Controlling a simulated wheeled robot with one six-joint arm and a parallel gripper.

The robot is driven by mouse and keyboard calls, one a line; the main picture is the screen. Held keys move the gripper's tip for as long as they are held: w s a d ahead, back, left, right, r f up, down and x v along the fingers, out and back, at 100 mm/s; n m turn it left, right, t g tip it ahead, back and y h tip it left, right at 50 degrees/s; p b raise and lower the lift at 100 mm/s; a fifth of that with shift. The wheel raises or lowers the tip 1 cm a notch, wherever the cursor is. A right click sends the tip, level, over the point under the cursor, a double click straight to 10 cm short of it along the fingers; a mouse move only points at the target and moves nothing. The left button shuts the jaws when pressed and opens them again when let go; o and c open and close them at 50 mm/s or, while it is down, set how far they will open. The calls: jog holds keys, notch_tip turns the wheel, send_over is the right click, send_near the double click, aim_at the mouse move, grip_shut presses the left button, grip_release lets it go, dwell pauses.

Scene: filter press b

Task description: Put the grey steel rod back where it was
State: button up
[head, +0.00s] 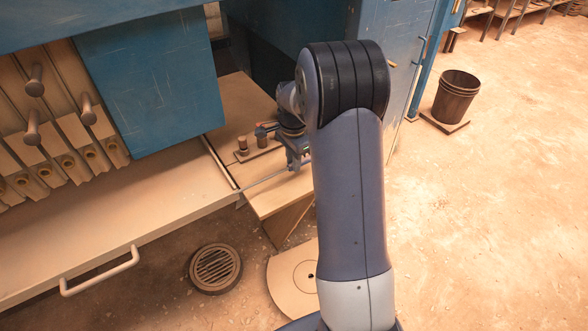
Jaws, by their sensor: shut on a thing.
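The grey steel rod (265,180) is a thin bar. It slants from my gripper down to the left, above the tan ledge beside the press. My gripper (298,163) is shut on the rod near its right end. The rod's left end is near the corner of the long tray edge; I cannot tell whether it touches. My own arm covers much of the middle of the view and hides what lies behind it.
A blue press panel (150,80) rises at the left, above a tray with a white handle (98,272). A floor drain (215,269) lies below. A brown bucket (456,96) stands right, where the floor is open.

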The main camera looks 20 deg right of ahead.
jog(key=shift+f, duration=1.75)
jog(key=shift+f, duration=0.15)
jog(key=o, duration=0.9)
notch_tip(320, 180, up, 12)
jog(key=shift+r, duration=0.15)
